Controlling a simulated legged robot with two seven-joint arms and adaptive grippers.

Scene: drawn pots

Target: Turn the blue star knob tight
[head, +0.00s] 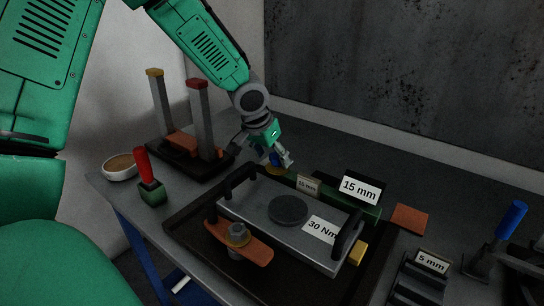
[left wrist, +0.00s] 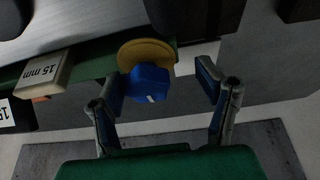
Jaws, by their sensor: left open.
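The blue star knob (left wrist: 148,84) sits on a round yellow disc (left wrist: 146,53) at the end of the fixture in the left wrist view. In the head view a small part of the knob (head: 275,159) shows at the gripper's fingers. My left gripper (left wrist: 160,92) is open. In the left wrist view the knob appears in the gap between its fingers, close to the left finger and well apart from the right one. I cannot tell whether the left finger touches it. The left gripper (head: 282,161) comes down from above in the head view. My right gripper is not in view.
A grey plate (head: 265,205) with dark handles and a "30 Nm" label lies in a dark tray (head: 190,243). A "15 mm" block (head: 307,185) is near the knob.

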